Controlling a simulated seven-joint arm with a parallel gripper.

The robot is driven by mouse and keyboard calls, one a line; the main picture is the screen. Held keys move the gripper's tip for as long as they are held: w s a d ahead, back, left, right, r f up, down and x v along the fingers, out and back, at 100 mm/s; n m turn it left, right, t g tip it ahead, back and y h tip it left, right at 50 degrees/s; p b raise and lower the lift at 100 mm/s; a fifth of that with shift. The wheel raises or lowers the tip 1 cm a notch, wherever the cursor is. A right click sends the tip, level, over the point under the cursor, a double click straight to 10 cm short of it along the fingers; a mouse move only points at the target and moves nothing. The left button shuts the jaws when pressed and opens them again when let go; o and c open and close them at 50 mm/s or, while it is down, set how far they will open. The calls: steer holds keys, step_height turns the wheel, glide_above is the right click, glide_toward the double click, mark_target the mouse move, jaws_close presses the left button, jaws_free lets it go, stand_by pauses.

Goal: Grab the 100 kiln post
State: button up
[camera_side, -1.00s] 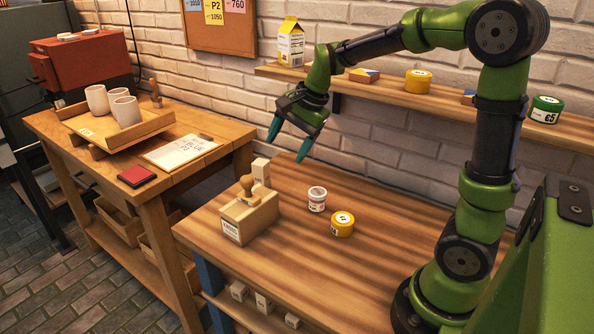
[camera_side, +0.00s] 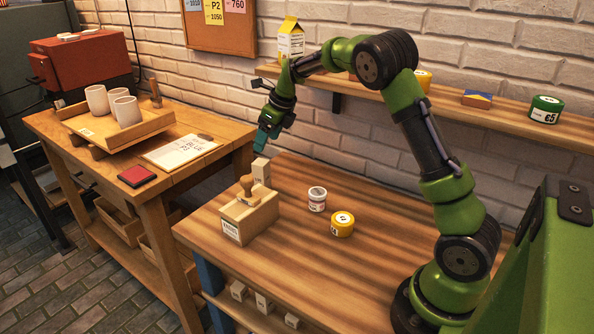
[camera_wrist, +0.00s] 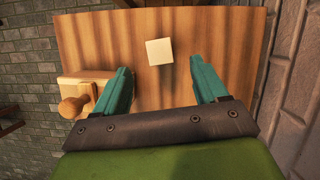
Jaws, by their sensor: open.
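A pale kiln post (camera_side: 261,171) stands upright at the back left of the wooden table, behind the wooden box with the stamp. In the side view I cannot read its label clearly. In the wrist view its square top (camera_wrist: 160,52) lies ahead of my fingers, roughly centred between them. My gripper (camera_side: 262,148) is open and empty, pointing down just above the post. The wrist view shows both teal fingers of my gripper (camera_wrist: 166,84) spread wide apart. Several similar small blocks (camera_side: 264,303) sit on the shelf under the table.
The wooden box (camera_side: 254,219) with a stamp (camera_side: 248,187) stands close in front of the post. A white jar (camera_side: 317,199) and a yellow jar (camera_side: 342,224) stand to its right. A wall shelf (camera_side: 468,113) runs behind. The table's right part is clear.

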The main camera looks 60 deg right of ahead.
mark_target(261, 162)
steer(key=x, duration=0.6)
steer(key=shift+f, duration=0.1)
steer(key=x, duration=0.4)
steer(key=shift+s+f, duration=0.3)
steer(key=shift+f, duration=0.05)
steer(key=shift+w+a+f, duration=0.1)
steer(key=shift+w+f, duration=0.1)
steer(key=shift+f, duration=0.2)
steer(key=shift+r, duration=0.1)
steer(key=c, duration=1.3)
